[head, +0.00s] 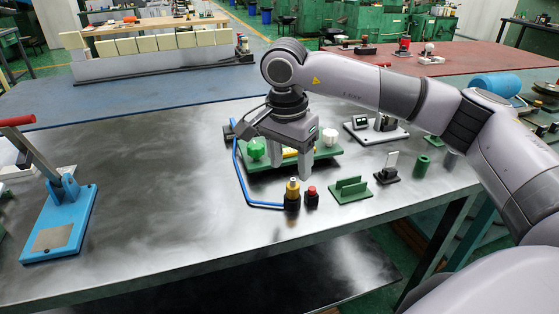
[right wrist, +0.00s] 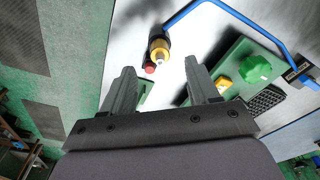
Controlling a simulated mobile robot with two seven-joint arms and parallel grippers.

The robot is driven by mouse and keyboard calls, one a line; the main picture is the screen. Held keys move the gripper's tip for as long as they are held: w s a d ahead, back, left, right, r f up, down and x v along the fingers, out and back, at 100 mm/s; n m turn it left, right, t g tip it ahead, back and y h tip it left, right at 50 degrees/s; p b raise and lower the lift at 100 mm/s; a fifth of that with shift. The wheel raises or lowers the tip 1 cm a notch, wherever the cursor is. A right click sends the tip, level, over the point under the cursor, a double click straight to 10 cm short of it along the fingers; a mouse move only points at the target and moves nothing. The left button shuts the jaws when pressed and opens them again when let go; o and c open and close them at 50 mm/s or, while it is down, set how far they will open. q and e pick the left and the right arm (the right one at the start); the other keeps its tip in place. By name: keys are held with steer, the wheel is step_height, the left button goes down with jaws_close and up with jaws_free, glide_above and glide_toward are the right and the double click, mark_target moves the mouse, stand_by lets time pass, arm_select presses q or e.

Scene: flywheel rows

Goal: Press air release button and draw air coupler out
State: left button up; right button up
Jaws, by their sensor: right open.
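The air coupler (head: 292,188) is a brass-coloured fitting on a black body, with a blue hose (head: 247,185) running to it. The red air release button (head: 311,192) sits on a black block just to its right. My right gripper (head: 290,172) is open and points down behind and above the coupler in the head view. In the right wrist view the coupler (right wrist: 159,46) and the red button (right wrist: 150,68) show beyond the fingers (right wrist: 160,85), with nothing between the fingertips. My left gripper is not in view.
A green base with a green knob (head: 256,149) and a white knob (head: 329,137) stands behind the gripper. A green slotted block (head: 350,189) is right of the button. A blue toggle press (head: 65,215) stands at the left. The table's middle left is clear.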

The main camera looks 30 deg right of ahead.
mark_target(293, 179)
steer(key=shift+d+f, duration=0.1)
steer(key=shift+d, duration=0.1)
steer(key=f, duration=0.5)
steer(key=shift+w+d+f, duration=0.1)
steer(key=shift+d+f, duration=0.2)
steer(key=shift+f, duration=0.55)
jaws_close()
steer(key=c, duration=1)
jaws_free()
jaws_close()
steer(key=shift+r+p, duration=0.65)
steer(key=shift+r, duration=0.1)
